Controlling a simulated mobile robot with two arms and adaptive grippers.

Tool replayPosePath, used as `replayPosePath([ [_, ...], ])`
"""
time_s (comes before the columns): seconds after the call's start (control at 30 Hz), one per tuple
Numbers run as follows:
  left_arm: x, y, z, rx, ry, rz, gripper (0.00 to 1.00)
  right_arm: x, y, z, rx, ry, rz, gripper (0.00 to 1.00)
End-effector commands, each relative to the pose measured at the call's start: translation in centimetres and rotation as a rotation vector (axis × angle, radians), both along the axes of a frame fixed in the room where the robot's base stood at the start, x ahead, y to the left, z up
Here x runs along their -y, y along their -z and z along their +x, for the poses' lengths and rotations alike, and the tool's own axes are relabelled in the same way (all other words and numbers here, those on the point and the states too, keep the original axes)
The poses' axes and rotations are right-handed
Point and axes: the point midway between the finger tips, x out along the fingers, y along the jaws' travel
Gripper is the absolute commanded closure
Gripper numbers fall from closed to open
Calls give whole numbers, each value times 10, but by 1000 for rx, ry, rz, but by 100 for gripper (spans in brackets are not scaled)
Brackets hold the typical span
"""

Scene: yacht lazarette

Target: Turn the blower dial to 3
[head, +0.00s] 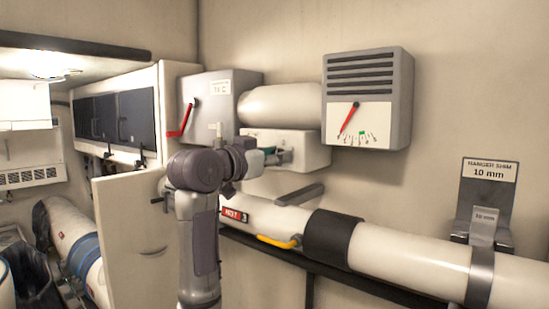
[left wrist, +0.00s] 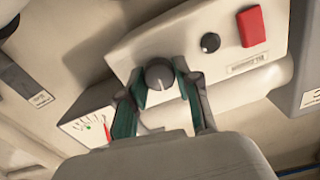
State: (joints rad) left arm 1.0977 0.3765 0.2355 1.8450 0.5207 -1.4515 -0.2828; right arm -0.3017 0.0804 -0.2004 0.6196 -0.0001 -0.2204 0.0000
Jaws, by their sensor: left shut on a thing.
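The blower dial (left wrist: 158,75) is a round dark grey knob on a white control panel (left wrist: 135,48) in the left wrist view. My left gripper (left wrist: 157,80) has its two green-padded fingers on either side of the dial and is shut on it. In the head view the left gripper (head: 280,157) reaches the front of the white panel (head: 308,148) from the left, and the dial is hidden there. I cannot read the dial's setting. My right gripper is in neither view.
A smaller black knob (left wrist: 210,42) and a red switch (left wrist: 251,26) sit beside the dial. A vented gauge box (head: 366,98) has its red needle left of the green mark. A large white hose (head: 400,255) with a yellow lever (head: 278,241) runs below. A cabinet door (head: 133,240) stands left.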

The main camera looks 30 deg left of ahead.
Motion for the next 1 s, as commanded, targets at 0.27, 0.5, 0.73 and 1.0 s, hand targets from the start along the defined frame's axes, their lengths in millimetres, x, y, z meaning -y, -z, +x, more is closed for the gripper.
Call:
replayPosePath([
  [0.27, -1, 1, 0, 18, -4, 254, 100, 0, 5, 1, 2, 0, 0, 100],
  [0.5, 0, 0, 0, 35, -2, 480, 100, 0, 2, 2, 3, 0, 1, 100],
  [0.73, 1, 0, 0, 51, -1, 670, 100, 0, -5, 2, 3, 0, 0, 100],
  [1.0, 2, 1, 0, 63, 2, 822, 100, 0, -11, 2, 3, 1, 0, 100],
])
